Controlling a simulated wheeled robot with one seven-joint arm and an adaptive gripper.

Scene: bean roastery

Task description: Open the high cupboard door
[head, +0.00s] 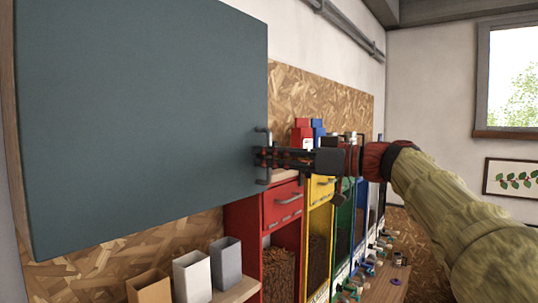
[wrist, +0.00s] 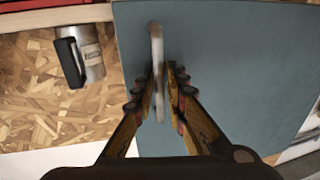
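The high cupboard door (head: 140,110) is a large flat grey-teal panel filling the left of the head view. It also fills the right of the wrist view (wrist: 240,60). Its bar handle (head: 264,180) is a grey metal loop near the door's right edge in the head view. In the wrist view the handle (wrist: 156,40) runs upright between the fingertips. My gripper (head: 262,157) reaches in from the right at the handle's middle. Its fingers (wrist: 160,85) close in on both sides of the bar and appear shut on it. I see no opening at the door's visible edge.
Coloured bean bins, including a red one (head: 282,205), stand below and right of the door. Three small open containers, one white (head: 192,277), stand beneath it. A metal jug (wrist: 90,58) is left of the door in the wrist view. A window (head: 508,75) is far right.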

